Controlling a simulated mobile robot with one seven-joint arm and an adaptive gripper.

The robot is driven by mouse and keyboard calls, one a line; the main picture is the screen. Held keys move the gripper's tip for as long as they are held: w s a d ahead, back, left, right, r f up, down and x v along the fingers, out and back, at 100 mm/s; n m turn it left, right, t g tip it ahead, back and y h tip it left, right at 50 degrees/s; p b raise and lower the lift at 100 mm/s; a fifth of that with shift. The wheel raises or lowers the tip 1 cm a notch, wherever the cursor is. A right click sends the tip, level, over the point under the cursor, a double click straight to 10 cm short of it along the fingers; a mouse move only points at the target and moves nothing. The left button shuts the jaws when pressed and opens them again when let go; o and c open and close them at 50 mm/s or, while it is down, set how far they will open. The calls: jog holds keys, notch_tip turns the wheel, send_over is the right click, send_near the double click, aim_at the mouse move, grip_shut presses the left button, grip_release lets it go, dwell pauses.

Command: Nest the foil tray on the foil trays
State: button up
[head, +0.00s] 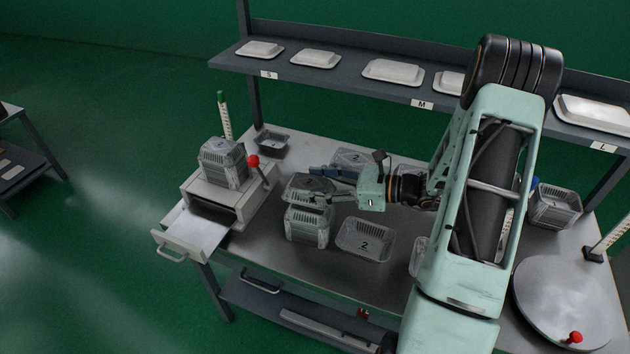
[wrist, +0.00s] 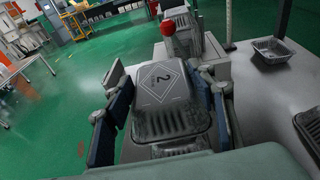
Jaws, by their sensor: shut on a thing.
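My gripper (head: 322,195) is shut on a foil tray (head: 308,184), a grey ribbed tray. In the wrist view the held foil tray (wrist: 165,88) sits between both fingers, with a diamond mark and a 2 on its face. In the head view it is directly above a stack of foil trays (head: 307,229) on the bench. The held tray overlaps the stack's top, so I cannot tell whether they touch. Another stack of foil trays (head: 223,165) stands on the grey machine to the left, also marked 2.
The grey machine (head: 203,203) has a red-knobbed lever (head: 253,161) and an open drawer (head: 194,233). Single trays lie right of the stack (head: 365,240) and behind my gripper (head: 354,158). A dark tray (head: 272,143) is at the back left. A shelf (head: 330,75) runs behind.

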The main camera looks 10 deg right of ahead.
jog(key=shift+f+b, duration=2.45)
jog(key=shift+f, duration=1.15)
jog(key=o, duration=0.8)
jog(key=v, duration=1.2)
jog(key=shift+r, duration=0.1)
jog(key=shift+d, duration=0.1)
